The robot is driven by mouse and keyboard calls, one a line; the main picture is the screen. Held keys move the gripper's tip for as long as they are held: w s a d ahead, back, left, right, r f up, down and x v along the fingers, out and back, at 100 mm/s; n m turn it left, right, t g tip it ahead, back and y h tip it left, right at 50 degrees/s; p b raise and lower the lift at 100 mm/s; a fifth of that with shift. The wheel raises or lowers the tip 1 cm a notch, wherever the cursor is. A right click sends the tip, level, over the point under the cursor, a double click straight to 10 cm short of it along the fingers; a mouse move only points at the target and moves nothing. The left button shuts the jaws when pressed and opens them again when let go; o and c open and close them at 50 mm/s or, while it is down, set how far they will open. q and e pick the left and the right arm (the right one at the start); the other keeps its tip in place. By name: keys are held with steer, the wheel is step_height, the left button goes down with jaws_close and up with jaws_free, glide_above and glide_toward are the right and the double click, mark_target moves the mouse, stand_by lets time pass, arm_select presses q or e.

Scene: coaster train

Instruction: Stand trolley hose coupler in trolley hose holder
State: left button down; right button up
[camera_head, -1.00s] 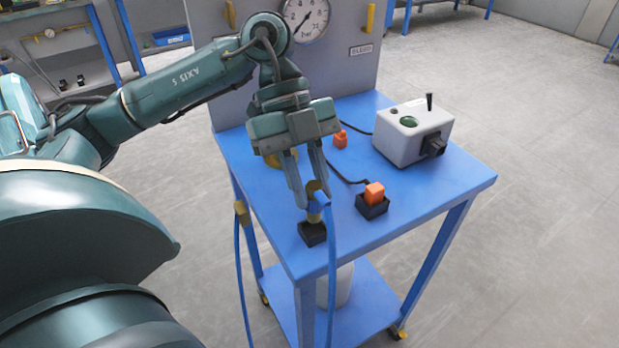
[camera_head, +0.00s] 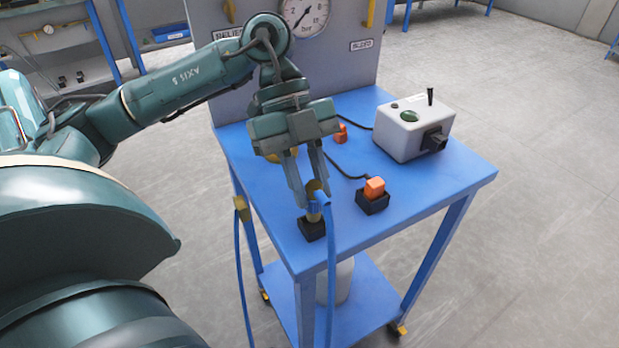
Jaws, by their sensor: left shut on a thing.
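My left gripper (camera_head: 308,196) is over the near left part of the blue trolley top. It is shut on the trolley hose coupler (camera_head: 314,214), a yellow brass piece with a blue hose (camera_head: 331,265) that bends over and hangs down past the trolley's front edge. The coupler is upright, directly over the black square trolley hose holder (camera_head: 312,232). Its lower end meets the holder's opening in the picture; how deep it sits inside I cannot tell. My right gripper is not in view.
On the blue trolley (camera_head: 425,196) stand a second black holder with an orange plug (camera_head: 374,190), another orange plug (camera_head: 341,133) and a grey box (camera_head: 414,130) with a lever. A grey panel with a gauge (camera_head: 305,14) rises behind. A brass fitting (camera_head: 241,209) hangs at the left edge.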

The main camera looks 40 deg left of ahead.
arm_select(q)
steer(key=shift+f+b, duration=0.6)
steer(key=shift+f, duration=0.5)
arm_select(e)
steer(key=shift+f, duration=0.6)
arm_select(q)
steer(key=c, duration=1.1)
jaws_free()
steer(key=shift+c, duration=0.2)
steer(key=p+v, duration=0.2)
steer(key=v, duration=1.1)
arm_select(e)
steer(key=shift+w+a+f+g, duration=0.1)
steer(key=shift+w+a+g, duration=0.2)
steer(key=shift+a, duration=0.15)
arm_select(q)
steer(key=shift+a, duration=0.15)
